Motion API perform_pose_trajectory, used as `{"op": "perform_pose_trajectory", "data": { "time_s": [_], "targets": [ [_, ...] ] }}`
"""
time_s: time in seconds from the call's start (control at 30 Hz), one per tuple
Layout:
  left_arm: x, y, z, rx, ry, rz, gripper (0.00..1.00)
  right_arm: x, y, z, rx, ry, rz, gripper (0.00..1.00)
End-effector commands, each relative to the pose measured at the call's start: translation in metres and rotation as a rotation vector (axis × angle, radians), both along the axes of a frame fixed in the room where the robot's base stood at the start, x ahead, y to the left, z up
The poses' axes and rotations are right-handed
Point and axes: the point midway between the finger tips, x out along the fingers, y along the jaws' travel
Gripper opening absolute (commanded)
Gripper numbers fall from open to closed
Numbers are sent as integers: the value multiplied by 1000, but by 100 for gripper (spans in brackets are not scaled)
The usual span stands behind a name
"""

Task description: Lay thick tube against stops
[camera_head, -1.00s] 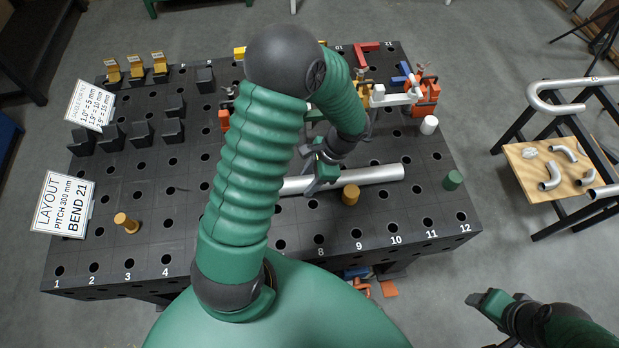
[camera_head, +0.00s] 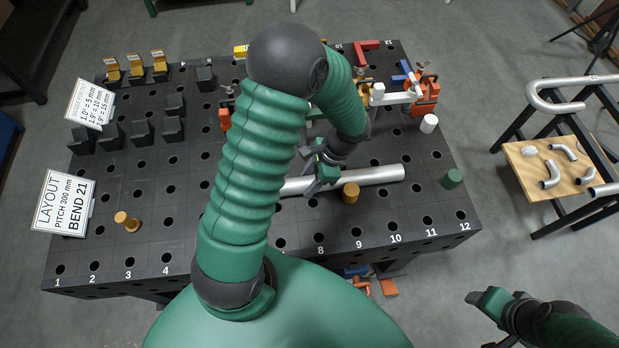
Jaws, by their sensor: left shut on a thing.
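The thick tube (camera_head: 375,175) is a straight silver pipe lying left to right over the black perforated table. Its left part is hidden behind my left arm. My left gripper (camera_head: 318,180) is shut on the tube, left of its visible middle. A short gold peg (camera_head: 350,193) stands close along the tube's near side; I cannot tell whether they touch. Another gold peg (camera_head: 127,222) stands at the left, apart from the tube. My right gripper (camera_head: 483,300) is off the table at the lower right, small in view and apparently empty.
The black table (camera_head: 250,215) has numbered holes along its near edge. A green peg (camera_head: 452,179) and a white cylinder (camera_head: 428,124) stand at the right. Orange clamps (camera_head: 425,95) stand behind. Black angle blocks (camera_head: 142,131) fill the back left. A rack holds bent pipes (camera_head: 560,95) at right.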

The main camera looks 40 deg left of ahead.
Motion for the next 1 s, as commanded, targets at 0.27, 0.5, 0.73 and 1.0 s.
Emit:
{"op": "perform_pose_trajectory", "data": {
  "time_s": [0.27,0.5,0.73,1.0],
  "targets": [
    [-2,-2,1,0,1,-1,53,0,0,1,0,0,0,64],
    [-1,-2,0,-1,1,-1,68,0,0,1,0,0,0,64],
    [0,-3,3,-1,-1,0,68,0,0,1,0,0,0,64],
    [20,-18,60,0,-7,-2,68,0,0,4,0,0,0,64]
  ]
}}
